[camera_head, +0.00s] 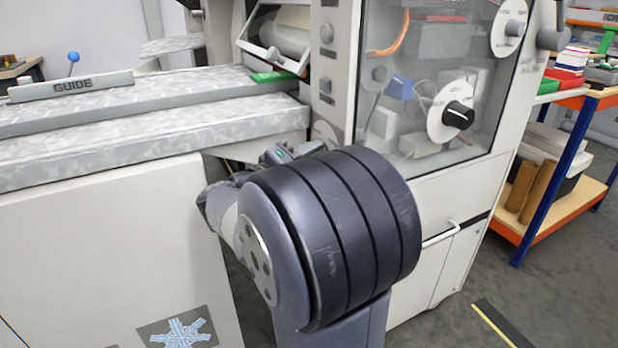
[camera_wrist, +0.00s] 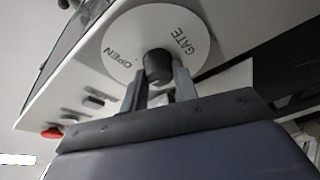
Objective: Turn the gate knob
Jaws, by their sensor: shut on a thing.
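The gate knob (camera_wrist: 158,68) is a dark round knob on a white dial plate (camera_wrist: 190,22) marked GATE and OPEN in the wrist view. My gripper (camera_wrist: 160,82) is shut on the knob, with one finger on each side of it. In the head view my own arm covers the gripper and most of the gate dial, so the knob is not visible there.
In the head view a machine cabinet has a clear window with another black knob (camera_head: 457,115) on a white dial. A guide bar (camera_head: 72,86) lies on the bench at left. A shelf cart (camera_head: 560,140) stands at right. A red button (camera_wrist: 52,133) shows in the wrist view.

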